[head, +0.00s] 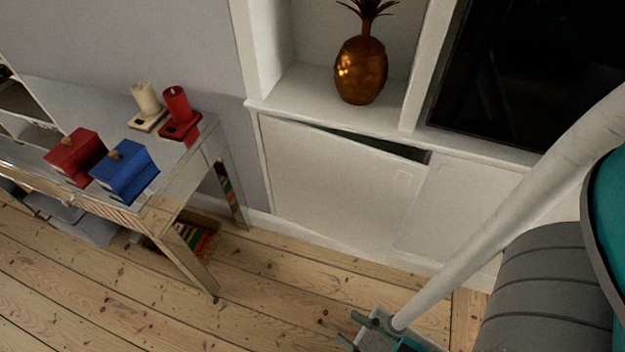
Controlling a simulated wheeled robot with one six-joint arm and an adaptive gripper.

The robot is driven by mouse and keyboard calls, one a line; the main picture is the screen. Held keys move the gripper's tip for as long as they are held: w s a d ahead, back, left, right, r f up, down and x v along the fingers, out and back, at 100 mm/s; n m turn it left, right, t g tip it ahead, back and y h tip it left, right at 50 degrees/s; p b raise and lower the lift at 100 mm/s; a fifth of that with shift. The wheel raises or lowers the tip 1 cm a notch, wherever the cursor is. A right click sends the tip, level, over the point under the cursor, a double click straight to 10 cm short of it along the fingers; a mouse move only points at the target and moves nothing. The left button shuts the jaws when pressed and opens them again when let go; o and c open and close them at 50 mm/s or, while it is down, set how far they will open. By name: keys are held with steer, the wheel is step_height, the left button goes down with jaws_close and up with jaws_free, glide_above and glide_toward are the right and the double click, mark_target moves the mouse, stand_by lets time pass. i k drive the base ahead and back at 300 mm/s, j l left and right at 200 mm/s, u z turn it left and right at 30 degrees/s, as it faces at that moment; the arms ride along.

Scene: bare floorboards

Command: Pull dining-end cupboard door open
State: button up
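My gripper (350,330) is at the bottom of the view, over the floorboards and apart from the door. Part of the gripper is cut off by the frame edge.
A mirrored table (185,155) with candles and red and blue boxes stands to the left, close to the door's hinge side. A golden pineapple (361,70) stands on the shelf above. A dark screen (530,65) is at right. Bare floorboards (290,290) lie before the door.

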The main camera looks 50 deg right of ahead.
mark_target(346, 191)
steer(key=k+j+z, duration=0.25)
steer(key=z, duration=0.2)
steer(key=k+j+z, duration=0.1)
steer(key=k+z, duration=0.65)
steer(key=z, duration=0.2)
steer(key=i+l+z, duration=0.15)
steer(key=i, duration=0.15)
steer(key=i+l+z, duration=0.2)
steer(key=i+j, duration=0.05)
steer(key=j, duration=0.05)
